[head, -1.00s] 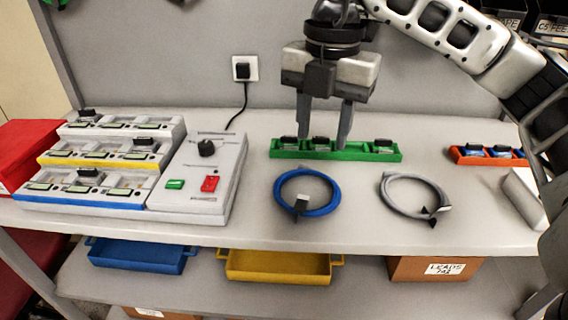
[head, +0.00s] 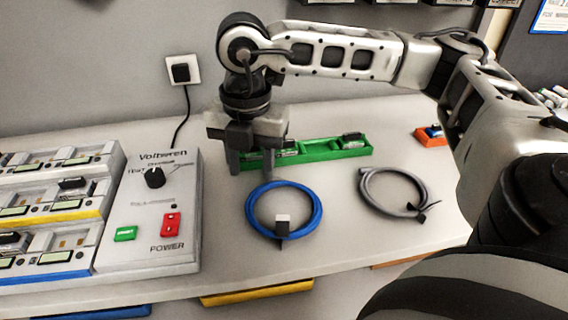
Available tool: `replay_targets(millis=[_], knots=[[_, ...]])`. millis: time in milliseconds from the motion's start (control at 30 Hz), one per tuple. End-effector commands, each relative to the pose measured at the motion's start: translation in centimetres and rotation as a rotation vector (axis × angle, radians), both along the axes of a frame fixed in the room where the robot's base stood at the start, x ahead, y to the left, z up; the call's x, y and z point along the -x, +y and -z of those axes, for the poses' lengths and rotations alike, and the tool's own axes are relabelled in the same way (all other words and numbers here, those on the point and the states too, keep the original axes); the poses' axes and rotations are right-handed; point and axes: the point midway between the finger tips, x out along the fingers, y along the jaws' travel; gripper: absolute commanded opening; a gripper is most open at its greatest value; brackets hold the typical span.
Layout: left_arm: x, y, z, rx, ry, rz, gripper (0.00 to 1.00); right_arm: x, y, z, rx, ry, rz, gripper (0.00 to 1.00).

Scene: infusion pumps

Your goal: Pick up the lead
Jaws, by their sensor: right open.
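A blue coiled lead (head: 317,212) lies on the bench, with a pale and dark connector at its front. A grey coiled lead (head: 364,190) lies to its right, with dark ends. My right gripper (head: 257,166) points down just behind the blue lead, by the left end of the green tray (head: 330,158). Its jaws are apart and hold nothing. Its exact height above the bench is hard to tell. Neither lead is touched by it. My left gripper is not in view.
A control box (head: 150,220) with a dial and red and green switches stands left of the blue lead, beside stepped racks (head: 90,227). A small orange tray (head: 420,138) is at the right. My right arm spans the upper right. Bench between the leads is clear.

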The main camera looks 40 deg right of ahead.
Motion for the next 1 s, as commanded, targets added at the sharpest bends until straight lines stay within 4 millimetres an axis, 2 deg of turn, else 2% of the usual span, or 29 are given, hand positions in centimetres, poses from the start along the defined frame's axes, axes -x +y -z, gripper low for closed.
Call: replay_targets(millis=[133, 400, 700, 833, 867, 1000], knots=[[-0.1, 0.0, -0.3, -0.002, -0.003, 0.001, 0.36, 0.2, 0.1, 1.1, 0.001, 0.003, -0.001, 0.41], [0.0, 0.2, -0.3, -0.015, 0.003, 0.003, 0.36, 0.5, 0.2, 4.9, 0.0, 0.002, 0.0, 0.41], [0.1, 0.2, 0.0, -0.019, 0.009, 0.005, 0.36, 0.4, 0.2, 5.4, 0.0, 0.0, 0.0, 0.41], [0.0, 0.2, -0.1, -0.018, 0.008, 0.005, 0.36, 0.4, 0.2, 5.4, 0.0, 0.0, 0.0, 0.05], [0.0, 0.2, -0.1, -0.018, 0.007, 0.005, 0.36, 0.4, 0.2, 5.3, 0.0, 0.0, 0.0, 0.0], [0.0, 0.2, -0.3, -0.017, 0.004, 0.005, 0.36, 0.4, 0.2, 5.3, -0.001, -0.001, 0.0, 0.0]])
